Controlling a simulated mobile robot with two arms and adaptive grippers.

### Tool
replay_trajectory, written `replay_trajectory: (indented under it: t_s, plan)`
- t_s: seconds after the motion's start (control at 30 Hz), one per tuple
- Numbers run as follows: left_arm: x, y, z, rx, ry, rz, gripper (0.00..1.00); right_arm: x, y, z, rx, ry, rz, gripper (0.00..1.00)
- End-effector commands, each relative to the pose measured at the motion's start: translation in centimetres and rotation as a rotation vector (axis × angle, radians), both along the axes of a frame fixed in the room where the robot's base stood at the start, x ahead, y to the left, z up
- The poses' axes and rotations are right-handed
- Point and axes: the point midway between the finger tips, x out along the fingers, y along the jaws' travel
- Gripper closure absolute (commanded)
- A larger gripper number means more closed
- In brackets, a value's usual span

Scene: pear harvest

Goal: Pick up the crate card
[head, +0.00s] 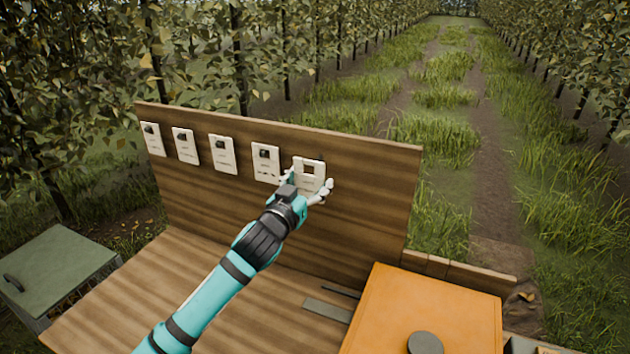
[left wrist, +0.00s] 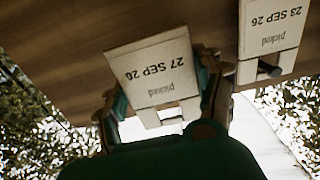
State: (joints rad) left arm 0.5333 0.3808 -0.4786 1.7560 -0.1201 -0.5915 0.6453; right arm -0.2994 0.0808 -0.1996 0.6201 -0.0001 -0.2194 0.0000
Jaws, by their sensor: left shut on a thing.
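In the left wrist view this card (left wrist: 155,72) shows upside down, reading "27 SEP 26" and "picked", slightly tilted. My left gripper (head: 308,187) is shut on the card, one finger at each side edge; its fingers also show in the left wrist view (left wrist: 162,104). The card is close to the board; I cannot tell whether it still touches it. My right gripper is not in view.
Several other cards hang to the left, the nearest (head: 265,162) reading "23 SEP 26" on a dark peg (left wrist: 268,70) in the left wrist view. An orange box (head: 430,300) stands at right, a green-lidded box (head: 58,265) at left. A flat grey piece (head: 327,310) lies on the wooden bench.

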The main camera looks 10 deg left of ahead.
Motion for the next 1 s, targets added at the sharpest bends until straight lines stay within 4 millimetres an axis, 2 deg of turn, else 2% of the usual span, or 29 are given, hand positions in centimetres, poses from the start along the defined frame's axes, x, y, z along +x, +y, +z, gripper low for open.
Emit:
replay_trajectory:
  t_s: [0.3, 0.5, 0.7, 1.0]
  plan:
    - [-8.8, 1.7, -0.4, 0.0, 0.0, -0.002, 0.54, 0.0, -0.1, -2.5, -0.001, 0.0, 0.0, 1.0]
    - [-12.4, 2.4, -0.3, 0.0, 0.001, 0.0, 0.54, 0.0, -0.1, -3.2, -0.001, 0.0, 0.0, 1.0]
    - [-13.9, 2.8, -0.1, 0.0, 0.0, 0.0, 0.54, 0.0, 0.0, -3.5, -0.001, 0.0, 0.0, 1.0]
    - [-14.1, 2.8, 0.0, -0.001, 0.0, 0.0, 0.54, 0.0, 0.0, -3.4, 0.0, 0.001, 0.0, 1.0]
